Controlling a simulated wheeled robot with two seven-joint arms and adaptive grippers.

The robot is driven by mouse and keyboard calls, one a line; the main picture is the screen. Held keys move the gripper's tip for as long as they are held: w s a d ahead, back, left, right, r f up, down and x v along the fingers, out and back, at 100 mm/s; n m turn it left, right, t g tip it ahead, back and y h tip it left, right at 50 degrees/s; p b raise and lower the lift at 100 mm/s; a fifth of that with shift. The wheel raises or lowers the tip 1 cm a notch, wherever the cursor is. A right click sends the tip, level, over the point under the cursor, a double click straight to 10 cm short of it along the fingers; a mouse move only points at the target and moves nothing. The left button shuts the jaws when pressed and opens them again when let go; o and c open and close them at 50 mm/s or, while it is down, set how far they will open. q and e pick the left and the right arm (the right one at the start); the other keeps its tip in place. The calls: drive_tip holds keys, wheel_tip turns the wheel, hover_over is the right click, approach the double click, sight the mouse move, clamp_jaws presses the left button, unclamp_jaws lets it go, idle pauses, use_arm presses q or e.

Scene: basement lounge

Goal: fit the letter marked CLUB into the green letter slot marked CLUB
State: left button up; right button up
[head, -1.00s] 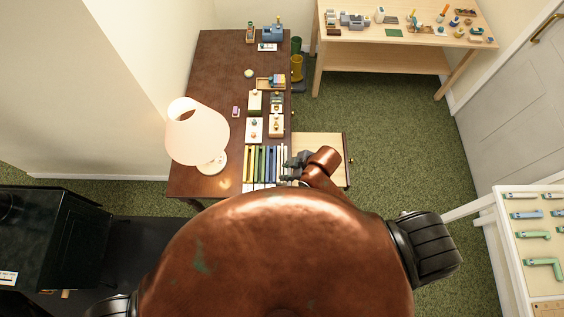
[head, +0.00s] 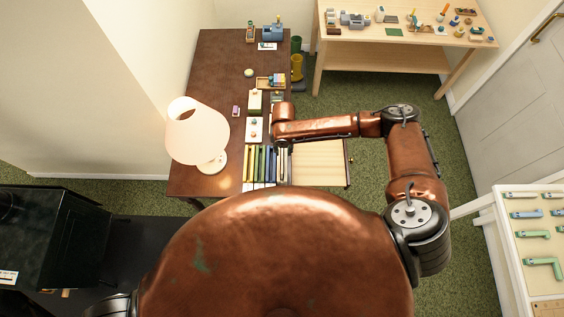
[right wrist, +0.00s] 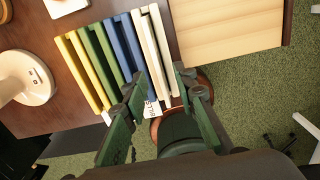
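The letter rack (head: 258,165) has yellow, green, blue and white dividers and stands at the near right of the dark desk. Its green slot (head: 257,162) lies left of the blue one; green dividers also show in the right wrist view (right wrist: 103,52). My right gripper (right wrist: 158,82) is open above the rack's near end, its fingers apart over the blue and white dividers. I see nothing held between them. I cannot make out which letter is marked CLUB. My left gripper is out of view.
A white lamp (head: 197,135) stands left of the rack. Boxes and small items lie behind it on the desk (head: 220,70). A pale wooden drawer or board (head: 320,164) juts out at right. A light table (head: 410,50) stands at the back.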

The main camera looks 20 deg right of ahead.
drive_tip(key=f, duration=0.2)
drive_tip(key=f+p, duration=0.1)
drive_tip(key=f, duration=0.4)
drive_tip(key=shift+s+a+f, duration=0.1)
drive_tip(key=shift+a, duration=0.15)
clamp_jaws()
